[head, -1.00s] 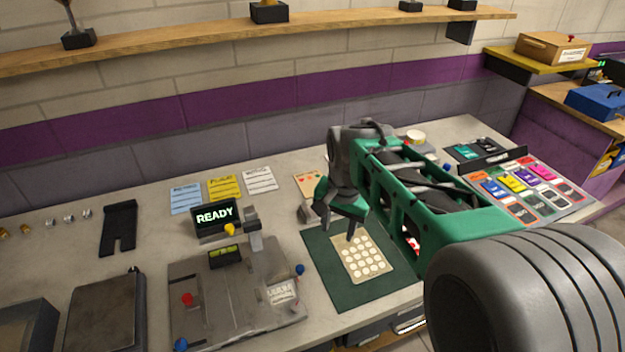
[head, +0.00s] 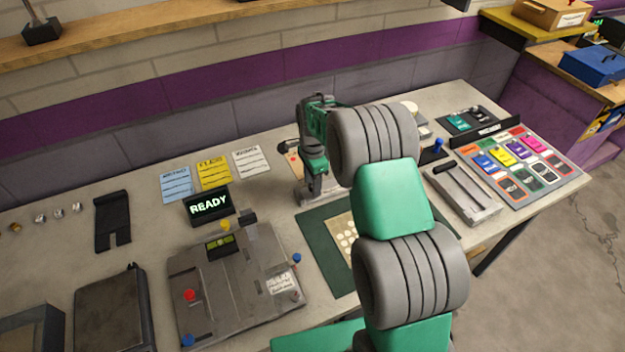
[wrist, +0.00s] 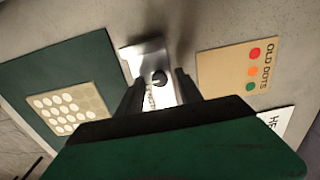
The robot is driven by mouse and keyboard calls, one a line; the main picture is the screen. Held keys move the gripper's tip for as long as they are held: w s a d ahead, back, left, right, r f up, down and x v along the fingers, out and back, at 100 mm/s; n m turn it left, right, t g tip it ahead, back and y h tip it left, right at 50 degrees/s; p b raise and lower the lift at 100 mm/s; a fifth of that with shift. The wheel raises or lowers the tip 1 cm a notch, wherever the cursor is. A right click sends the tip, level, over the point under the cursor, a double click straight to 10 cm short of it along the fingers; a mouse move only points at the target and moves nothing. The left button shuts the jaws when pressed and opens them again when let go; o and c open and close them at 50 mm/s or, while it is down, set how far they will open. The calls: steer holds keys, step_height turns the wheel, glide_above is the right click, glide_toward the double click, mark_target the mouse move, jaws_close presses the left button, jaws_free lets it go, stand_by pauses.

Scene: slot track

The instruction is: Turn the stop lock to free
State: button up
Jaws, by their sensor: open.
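In the wrist view a small bright metal plate (wrist: 140,57) carries a dark round knob (wrist: 158,77) and a partly hidden printed label; it may be the stop lock, but the lettering is too small to read. My gripper (wrist: 160,93) is open, with its two dark fingers on either side of the knob and plate. I cannot tell whether they touch. In the head view my gripper (head: 308,192) points down at the bench beside the green mat, and my arm hides the plate.
A green mat (head: 318,242) holds a cream card of pale dots (wrist: 68,108). An OLD DOTS card (wrist: 238,70) lies right of the plate. A grey fixture (head: 240,285) with coloured knobs stands left, below a READY display (head: 209,205). A slotted grey track (head: 463,193) lies right.

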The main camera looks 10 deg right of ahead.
jaws_close()
stand_by(0.4)
